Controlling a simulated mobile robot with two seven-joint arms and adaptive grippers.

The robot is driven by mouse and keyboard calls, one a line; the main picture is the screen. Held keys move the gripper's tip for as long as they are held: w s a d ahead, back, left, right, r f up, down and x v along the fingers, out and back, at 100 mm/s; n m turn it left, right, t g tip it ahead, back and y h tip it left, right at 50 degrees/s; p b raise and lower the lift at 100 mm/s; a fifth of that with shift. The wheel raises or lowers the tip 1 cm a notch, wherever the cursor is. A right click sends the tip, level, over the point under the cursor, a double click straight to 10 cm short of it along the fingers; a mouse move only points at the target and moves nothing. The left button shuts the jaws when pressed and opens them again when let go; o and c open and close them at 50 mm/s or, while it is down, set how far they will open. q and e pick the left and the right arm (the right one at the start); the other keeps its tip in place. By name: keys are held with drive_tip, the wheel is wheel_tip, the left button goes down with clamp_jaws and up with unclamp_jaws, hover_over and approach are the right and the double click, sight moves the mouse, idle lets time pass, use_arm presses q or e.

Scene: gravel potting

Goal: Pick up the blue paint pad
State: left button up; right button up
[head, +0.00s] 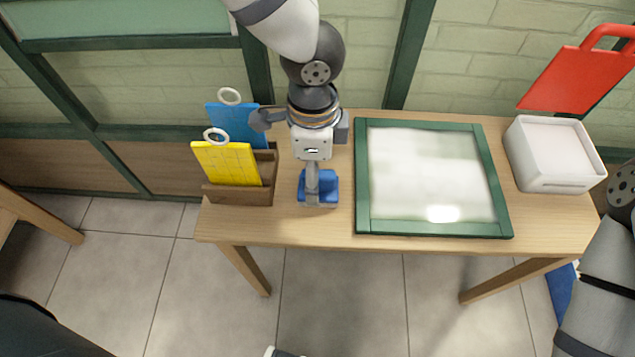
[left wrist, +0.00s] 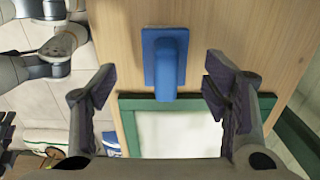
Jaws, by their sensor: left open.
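The blue paint pad (head: 329,189) lies on the wooden table, left of the green-framed panel (head: 362,180). In the left wrist view the pad (left wrist: 165,60) shows a flat blue plate with a raised blue handle running toward the panel. My left gripper (head: 313,186) points down over the pad and hides part of it in the head view. In the left wrist view its fingers (left wrist: 160,68) are wide apart, with the pad's handle between them in the picture and clear space on both sides. My right gripper is out of view; only part of the right arm shows.
A wooden holder (head: 238,196) with yellow (head: 228,164) and blue (head: 228,117) ringed boards stands close left of the pad. A white box (head: 553,187) and a red board (head: 572,80) are at the right. Bare tabletop (head: 285,225) lies in front.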

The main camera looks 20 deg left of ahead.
use_arm(q)
drive_tip(key=f, duration=0.4)
drive_tip(key=f+b, duration=0.1)
drive_tip(key=f, duration=0.1)
drive_tip(key=shift+w, duration=0.3)
drive_tip(key=c, duration=1.3)
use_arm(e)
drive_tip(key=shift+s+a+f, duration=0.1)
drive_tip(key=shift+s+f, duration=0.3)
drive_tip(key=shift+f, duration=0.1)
use_arm(q)
drive_tip(key=shift+c, duration=0.2)
wheel_tip(320, 180, up, 3)
drive_tip(key=shift+w+r+p, duration=0.1)
drive_tip(key=shift+p, duration=0.3)
drive_tip(key=shift+c, duration=0.2)
drive_tip(key=s+d+r+p, duration=0.2)
drive_tip(key=s+d+r, duration=0.6)
drive_tip(key=s+r, duration=0.2)
drive_tip(key=shift+s+p, duration=0.4)
drive_tip(key=shift+s, duration=0.5)
drive_tip(key=o, duration=0.5)
drive_tip(key=shift+c, duration=1.1)
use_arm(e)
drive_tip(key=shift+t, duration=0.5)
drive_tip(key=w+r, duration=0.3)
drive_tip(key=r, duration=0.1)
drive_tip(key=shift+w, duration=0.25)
